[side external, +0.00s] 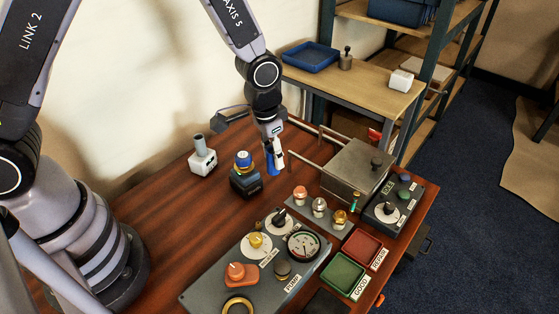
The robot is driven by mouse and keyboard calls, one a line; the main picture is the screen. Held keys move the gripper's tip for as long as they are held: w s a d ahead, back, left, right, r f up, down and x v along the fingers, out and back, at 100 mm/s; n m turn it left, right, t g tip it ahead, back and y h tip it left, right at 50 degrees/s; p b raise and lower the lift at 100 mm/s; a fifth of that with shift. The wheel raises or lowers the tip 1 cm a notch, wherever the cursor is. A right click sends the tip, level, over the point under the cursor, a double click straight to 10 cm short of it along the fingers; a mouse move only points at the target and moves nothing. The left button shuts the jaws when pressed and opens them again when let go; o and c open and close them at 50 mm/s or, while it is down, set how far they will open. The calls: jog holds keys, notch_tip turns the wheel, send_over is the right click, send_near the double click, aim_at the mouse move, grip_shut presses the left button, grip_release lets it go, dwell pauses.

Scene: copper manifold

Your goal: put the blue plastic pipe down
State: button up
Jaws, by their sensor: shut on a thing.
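My gripper (275,158) points down over the wooden table, just right of a dark block (246,183) with a blue and yellow ringed top (243,160). It is shut on a small blue piece (270,161), which looks like the blue plastic pipe. The fingers hide most of the pipe, so its full length and tilt cannot be told. I cannot tell whether its lower end touches anything.
A white block with a grey tube (201,156) stands to the left. A metal box (357,168) and a row of fittings (319,207) are to the right. A control panel (262,262), green tray (343,275) and red tray (362,248) lie in front.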

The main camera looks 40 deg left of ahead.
jog(key=s+d+m, duration=0.5)
jog(key=s+d, duration=0.1)
jog(key=s, duration=0.4)
jog(key=s+d+m, duration=0.5)
jog(key=s, duration=0.4)
jog(key=shift+m+g+h, duration=0.3)
jog(key=shift+h, duration=0.1)
jog(key=w+d+f, duration=0.2)
jog(key=d+f, duration=0.1)
jog(key=d, duration=0.1)
jog(key=w+d+f, duration=0.2)
jog(key=d+f, duration=0.1)
jog(key=d, duration=0.1)
jog(key=w+d+f, duration=0.2)
jog(key=d+f, duration=0.1)
jog(key=shift+w+d, duration=0.4)
jog(key=shift+w+d+f, duration=0.15)
jog(key=shift+f, duration=1.6)
jog(key=o, duration=0.9)
jog(key=shift+f, duration=0.1)
